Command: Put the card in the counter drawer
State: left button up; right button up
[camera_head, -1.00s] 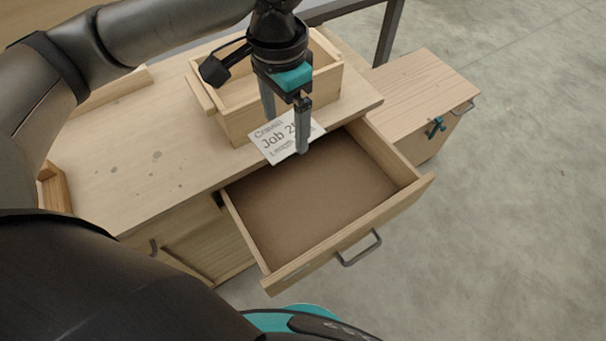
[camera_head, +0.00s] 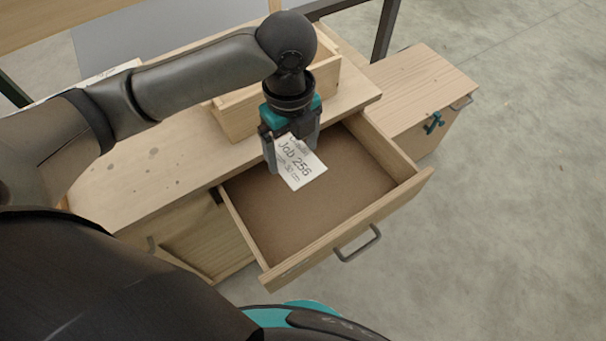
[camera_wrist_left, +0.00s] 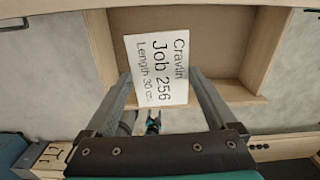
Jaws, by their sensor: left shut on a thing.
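The white card (camera_head: 298,165) printed "Job 256" is held by my left gripper (camera_head: 294,158). In the head view it hangs tilted over the back left part of the open counter drawer (camera_head: 325,205). In the left wrist view the card (camera_wrist_left: 157,70) spans between the two fingers of the left gripper (camera_wrist_left: 160,82), with the drawer floor (camera_wrist_left: 215,45) behind it. The drawer is pulled well out and looks empty. Its grey handle (camera_head: 358,245) is on the front panel. My right gripper is not in view.
The wooden counter (camera_head: 135,175) has dark spots on its top. An open wooden box (camera_head: 235,122) stands on it behind my left gripper. A lower wooden cabinet (camera_head: 415,85) with a teal clamp (camera_head: 433,123) stands at the right. The floor at the right is clear.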

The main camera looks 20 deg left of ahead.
pick_arm(q)
jog(key=shift+f+m, duration=0.2)
jog(key=shift+m, duration=0.1)
jog(key=b, duration=0.5)
send_over(295, 205)
notch_tip(295, 205, down, 17)
jog(key=shift+s+d+r, duration=0.1)
jog(key=shift+r, duration=0.1)
notch_tip(295, 205, down, 3)
jog(key=shift+r+b, duration=0.2)
jog(key=shift+b, duration=0.5)
jog(key=shift+f, duration=0.4)
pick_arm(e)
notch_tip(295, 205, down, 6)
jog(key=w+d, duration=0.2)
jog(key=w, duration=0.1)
pick_arm(q)
jog(key=o, duration=0.9)
jog(key=shift+f, duration=0.1)
jog(key=shift+o, duration=0.4)
notch_tip(295, 205, up, 12)
jog(key=p, duration=0.4)
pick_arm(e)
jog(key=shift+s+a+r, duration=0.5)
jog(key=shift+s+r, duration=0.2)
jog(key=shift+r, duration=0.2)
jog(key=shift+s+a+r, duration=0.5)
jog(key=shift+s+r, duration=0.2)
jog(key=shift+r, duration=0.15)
